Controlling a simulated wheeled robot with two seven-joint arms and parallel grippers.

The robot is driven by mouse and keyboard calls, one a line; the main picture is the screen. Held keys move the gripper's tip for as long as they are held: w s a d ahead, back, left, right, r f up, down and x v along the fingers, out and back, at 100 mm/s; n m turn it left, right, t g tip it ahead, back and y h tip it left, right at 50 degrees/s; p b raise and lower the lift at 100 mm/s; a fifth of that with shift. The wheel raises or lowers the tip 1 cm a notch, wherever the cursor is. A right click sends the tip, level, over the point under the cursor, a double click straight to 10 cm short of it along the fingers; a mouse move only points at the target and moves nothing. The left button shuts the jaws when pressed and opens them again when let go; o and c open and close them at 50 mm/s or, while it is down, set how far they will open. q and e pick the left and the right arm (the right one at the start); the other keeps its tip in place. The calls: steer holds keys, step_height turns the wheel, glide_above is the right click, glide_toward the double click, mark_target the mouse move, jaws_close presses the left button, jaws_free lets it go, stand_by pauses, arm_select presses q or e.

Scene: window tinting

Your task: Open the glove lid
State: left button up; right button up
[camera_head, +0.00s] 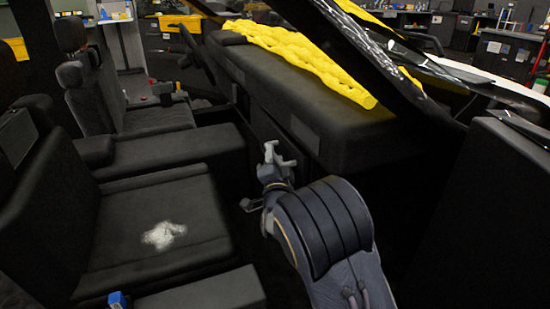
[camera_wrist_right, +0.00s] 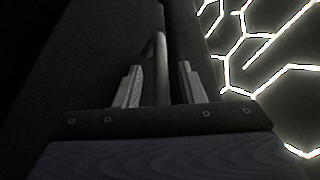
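My right gripper (camera_head: 280,155) is in front of the dark panel (camera_head: 263,128) under the dashboard, where the glove lid seems to be. The lid's outline is too dark to make out, and I cannot tell whether it is shut or ajar. In the right wrist view the gripper (camera_wrist_right: 158,85) has its two fingers apart. A grey upright bar with a curved top (camera_wrist_right: 158,55) shows between them, perhaps a handle. I cannot tell whether the fingers touch it. My left gripper is not in view.
The dashboard (camera_head: 320,110) overhangs the panel, with a yellow quilted cloth (camera_head: 300,55) on top. The passenger seat (camera_head: 150,215) is at the left, with a whitish patch (camera_head: 163,235) on it. A small blue object (camera_head: 117,300) shows at the bottom edge.

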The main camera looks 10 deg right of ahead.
steer(key=shift+w+r, duration=0.1)
steer(key=shift+w, duration=0.25)
jaws_close()
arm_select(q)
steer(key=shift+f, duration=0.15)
